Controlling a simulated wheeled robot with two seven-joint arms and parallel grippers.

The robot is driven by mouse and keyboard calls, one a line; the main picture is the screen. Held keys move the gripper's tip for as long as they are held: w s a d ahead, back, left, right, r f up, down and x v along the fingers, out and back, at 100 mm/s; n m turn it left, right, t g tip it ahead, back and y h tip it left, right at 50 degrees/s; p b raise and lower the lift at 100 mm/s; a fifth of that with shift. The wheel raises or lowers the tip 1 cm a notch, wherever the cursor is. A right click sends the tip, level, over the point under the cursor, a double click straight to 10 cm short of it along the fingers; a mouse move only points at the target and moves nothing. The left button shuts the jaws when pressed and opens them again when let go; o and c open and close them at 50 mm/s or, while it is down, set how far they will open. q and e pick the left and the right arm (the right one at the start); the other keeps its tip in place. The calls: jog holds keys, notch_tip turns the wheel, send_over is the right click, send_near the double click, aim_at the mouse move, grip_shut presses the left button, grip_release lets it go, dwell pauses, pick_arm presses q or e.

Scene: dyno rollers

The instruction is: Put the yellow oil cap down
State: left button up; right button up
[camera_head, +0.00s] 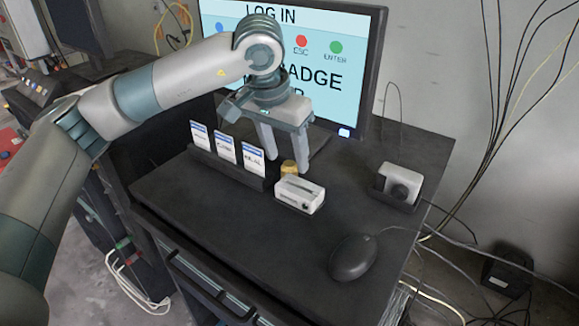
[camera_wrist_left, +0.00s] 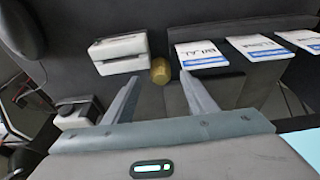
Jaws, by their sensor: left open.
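The yellow oil cap (camera_head: 289,167) rests on the dark desktop, between the badge rack and a small white box. It also shows in the left wrist view (camera_wrist_left: 160,71), just beyond the fingertips and roughly between them. My left gripper (camera_head: 285,160) is open above the desk, fingers pointing down, with the cap close to its tips. In the left wrist view the two fingers (camera_wrist_left: 160,85) are spread apart and hold nothing. My right gripper is in neither view.
A rack (camera_head: 226,166) with three badges stands left of the cap, and the white box (camera_head: 300,194) stands close on its right. A monitor (camera_head: 345,70) rises behind. A mouse (camera_head: 353,257) and a grey-white device (camera_head: 399,184) are farther right. The front left desktop is clear.

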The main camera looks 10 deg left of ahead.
aim_at(288, 164)
pick_arm(q)
jog(key=shift+w+f+p, duration=0.1)
jog(key=shift+f+p, duration=0.2)
jog(key=shift+p, duration=0.05)
jog(key=shift+p+x, duration=0.45)
jog(key=shift+x, duration=0.55)
jog(key=shift+w+f, duration=0.1)
jog(key=shift+f, duration=0.35)
jog(key=c, duration=1.1)
jog(key=shift+c, duration=0.2)
jog(key=shift+r, duration=0.2)
